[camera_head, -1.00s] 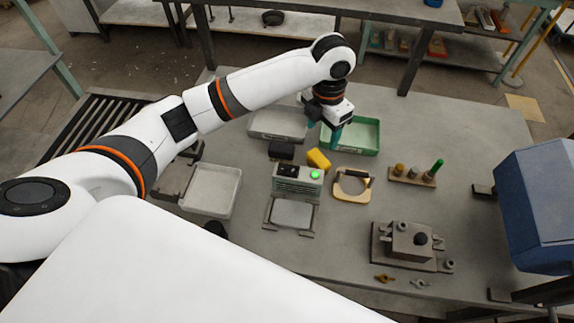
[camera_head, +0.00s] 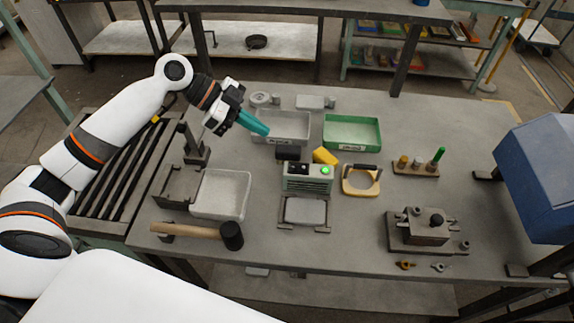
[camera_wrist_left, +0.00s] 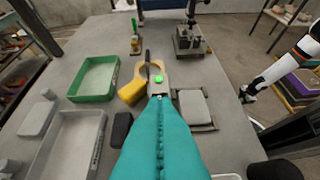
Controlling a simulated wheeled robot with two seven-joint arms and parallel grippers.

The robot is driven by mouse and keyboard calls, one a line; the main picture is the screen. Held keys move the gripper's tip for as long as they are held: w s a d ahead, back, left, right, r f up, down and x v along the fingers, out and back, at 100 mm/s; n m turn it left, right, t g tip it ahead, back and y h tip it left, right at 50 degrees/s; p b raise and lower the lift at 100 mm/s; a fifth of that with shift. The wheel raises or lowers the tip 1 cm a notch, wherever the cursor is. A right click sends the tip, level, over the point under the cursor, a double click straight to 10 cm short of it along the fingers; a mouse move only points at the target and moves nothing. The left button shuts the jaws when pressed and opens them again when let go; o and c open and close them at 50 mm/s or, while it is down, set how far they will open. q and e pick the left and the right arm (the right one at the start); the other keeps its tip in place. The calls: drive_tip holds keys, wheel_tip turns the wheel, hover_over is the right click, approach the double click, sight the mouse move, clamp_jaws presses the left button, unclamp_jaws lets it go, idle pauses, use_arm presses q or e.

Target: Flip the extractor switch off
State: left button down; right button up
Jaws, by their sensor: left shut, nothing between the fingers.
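A grey box (camera_head: 308,182) with a lit round green button (camera_head: 326,170) and dark controls on its top stands in the middle of the table. I cannot tell from its look whether it holds the extractor switch. A blue hood-like housing (camera_head: 545,190) is at the right edge. My left gripper (camera_head: 267,131) has teal fingers, shut and empty, above the grey tray, behind and left of the box. In the left wrist view the shut fingers (camera_wrist_left: 159,98) point towards the green button (camera_wrist_left: 159,79) and hide part of the box. My right gripper (camera_wrist_left: 246,95) is small and dark there.
A grey tray (camera_head: 305,133) and a green tray (camera_head: 352,147) stand behind the box. A black block (camera_head: 287,153), a yellow block (camera_head: 325,156) and a ring-shaped fixture (camera_head: 361,188) are close by. A mallet (camera_head: 195,231) lies front left. A metal fixture (camera_head: 425,235) stands front right.

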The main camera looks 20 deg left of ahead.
use_arm(q)
drive_tip(key=shift+a+r+n, duration=0.15)
drive_tip(key=shift+r+n, duration=0.05)
drive_tip(key=shift+n, duration=0.2)
drive_tip(key=p, duration=0.3)
hover_over(294, 167)
drive_tip(key=f, duration=0.3)
drive_tip(key=a+f, duration=0.1)
drive_tip(key=f, duration=0.1)
drive_tip(key=shift+s+f, duration=0.1)
drive_tip(key=shift+f, duration=0.05)
drive_tip(key=f, duration=0.2)
drive_tip(key=d+f+p, duration=0.1)
drive_tip(key=shift+f, duration=0.35)
drive_tip(key=shift+f+p, duration=0.35)
drive_tip(key=shift+f, duration=0.25)
